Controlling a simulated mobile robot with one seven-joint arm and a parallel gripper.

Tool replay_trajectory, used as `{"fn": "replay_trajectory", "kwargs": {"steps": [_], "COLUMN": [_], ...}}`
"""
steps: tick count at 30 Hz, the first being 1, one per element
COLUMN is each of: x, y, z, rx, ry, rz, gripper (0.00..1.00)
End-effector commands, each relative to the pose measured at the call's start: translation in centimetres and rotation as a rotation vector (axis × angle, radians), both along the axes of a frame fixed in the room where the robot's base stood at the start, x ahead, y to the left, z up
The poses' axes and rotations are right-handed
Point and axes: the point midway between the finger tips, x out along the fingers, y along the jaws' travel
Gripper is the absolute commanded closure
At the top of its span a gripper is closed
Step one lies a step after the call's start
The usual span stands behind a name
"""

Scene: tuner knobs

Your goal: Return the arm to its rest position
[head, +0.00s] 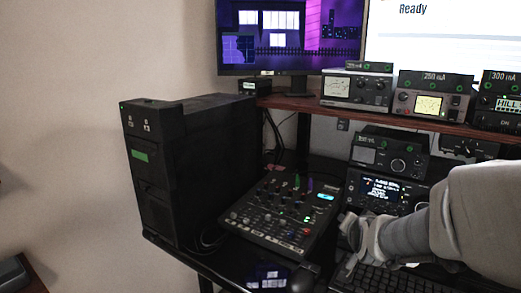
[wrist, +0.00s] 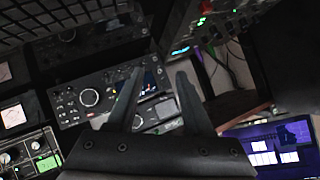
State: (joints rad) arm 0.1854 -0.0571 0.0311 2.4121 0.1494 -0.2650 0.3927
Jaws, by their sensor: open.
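My gripper (head: 351,238) is at the lower right of the head view, in front of the lit radio (head: 385,189) and right of the mixer. My pale grey arm (head: 470,225) reaches in from the right edge. In the wrist view my gripper (wrist: 158,74) shows two dark fingers spread apart with nothing between them. Beyond the fingers, a black radio unit with a large round knob (wrist: 89,97) shows. I cannot tell exactly how far the fingers are from it.
A mixer (head: 285,210) and a black computer tower (head: 185,165) stand to the left. A keyboard (head: 375,277) lies below the gripper. A wooden shelf (head: 300,104) carries meters (head: 357,90) and a monitor (head: 290,35). The wall side at far left is open.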

Motion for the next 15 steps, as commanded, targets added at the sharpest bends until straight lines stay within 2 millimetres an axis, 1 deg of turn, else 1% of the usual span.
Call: {"fn": "replay_trajectory", "kwargs": {"steps": [1,5,6,8,10,15], "x": [-1.2,-5.1,-6.5,-8.6,-11.2,-17.3], "y": [1.2,3.7,4.4,5.3,6.2,7.6], "z": [0.9,1.9,2.2,2.5,2.8,3.0], "rx": [-0.019,-0.078,-0.098,-0.127,-0.16,-0.236], "ry": [0.033,0.151,0.187,0.241,0.303,0.438], "rz": [0.044,0.16,0.196,0.249,0.308,0.439], "gripper": [0.49,0.49,0.49,0.49,0.49,0.49]}}
